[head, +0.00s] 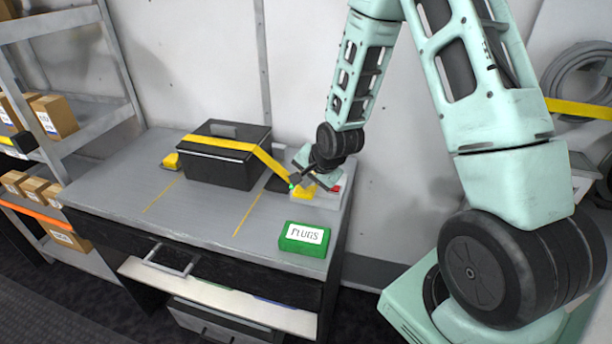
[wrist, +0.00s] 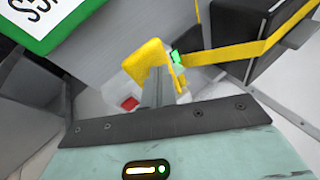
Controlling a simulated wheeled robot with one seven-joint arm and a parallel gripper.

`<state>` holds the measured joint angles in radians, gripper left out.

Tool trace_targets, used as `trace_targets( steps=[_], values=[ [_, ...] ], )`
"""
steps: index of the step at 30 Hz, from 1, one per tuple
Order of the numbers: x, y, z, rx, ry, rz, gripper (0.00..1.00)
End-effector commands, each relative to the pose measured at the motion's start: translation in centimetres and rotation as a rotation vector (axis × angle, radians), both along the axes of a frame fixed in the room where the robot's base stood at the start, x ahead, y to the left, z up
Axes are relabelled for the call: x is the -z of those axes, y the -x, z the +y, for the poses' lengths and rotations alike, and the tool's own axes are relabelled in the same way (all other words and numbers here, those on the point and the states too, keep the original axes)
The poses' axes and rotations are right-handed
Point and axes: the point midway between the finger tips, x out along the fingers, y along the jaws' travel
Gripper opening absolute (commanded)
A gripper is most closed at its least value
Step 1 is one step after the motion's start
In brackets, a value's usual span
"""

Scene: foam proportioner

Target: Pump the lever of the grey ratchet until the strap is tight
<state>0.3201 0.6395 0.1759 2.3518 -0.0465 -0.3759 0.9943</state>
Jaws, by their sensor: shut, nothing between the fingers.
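A yellow strap (head: 218,143) runs over a black case (head: 222,172) and slants down right to the ratchet area at the table's right side. The strap also shows in the wrist view (wrist: 250,49). At its end is a yellow part (head: 304,192), also in the wrist view (wrist: 149,58), with a small green piece beside it. I cannot tell whether this is the ratchet's lever. A light grey body with a red spot (wrist: 130,103) lies under it, mostly hidden. My gripper (wrist: 157,78) is shut and empty, its fingertips against or just in front of the yellow part.
A green box marked PLUGS (head: 304,238) stands at the table's front right, close to my gripper. A drawer (head: 215,290) is open at the front. A shelf with cartons (head: 54,116) stands at left. The wall is close behind the table (head: 120,195).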

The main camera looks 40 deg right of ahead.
Motion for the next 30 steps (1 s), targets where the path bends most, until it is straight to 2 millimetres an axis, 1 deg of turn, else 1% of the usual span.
trace_targets(
  steps=[11,30],
  values=[
    [-0.3,0.0,0.0,0.000,0.000,0.001,0.00],
    [-3.7,-0.8,-1.1,0.001,0.000,0.001,0.00]
  ],
)
